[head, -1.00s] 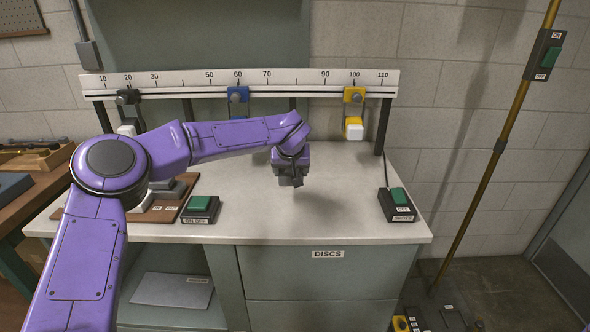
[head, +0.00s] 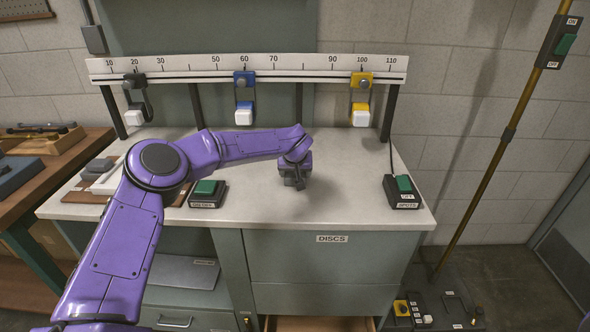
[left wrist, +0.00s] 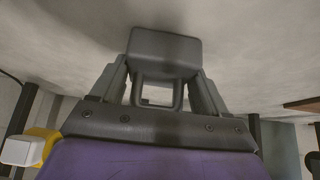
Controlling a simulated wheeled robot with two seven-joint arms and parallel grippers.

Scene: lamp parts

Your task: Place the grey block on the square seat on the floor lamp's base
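My left gripper (head: 294,183) is above the middle of the pale worktop, pointing down. The block's far side is hidden. The floor lamp's brass pole (head: 490,165) rises at the right, carrying a green ON/OFF switch (head: 566,44). Its dark base (head: 455,308) lies on the floor at the lower right, with small white outlines and labels. Which one marks the square seat is too small to tell. My right gripper is not in view.
The worktop (head: 350,190) carries green-topped switch boxes at left (head: 206,190) and right (head: 403,190). A numbered rail (head: 200,70) with hanging clamps stands behind. A drawer (head: 320,324) is open below the cabinet. A yellow-topped box (head: 401,307) is beside the lamp base.

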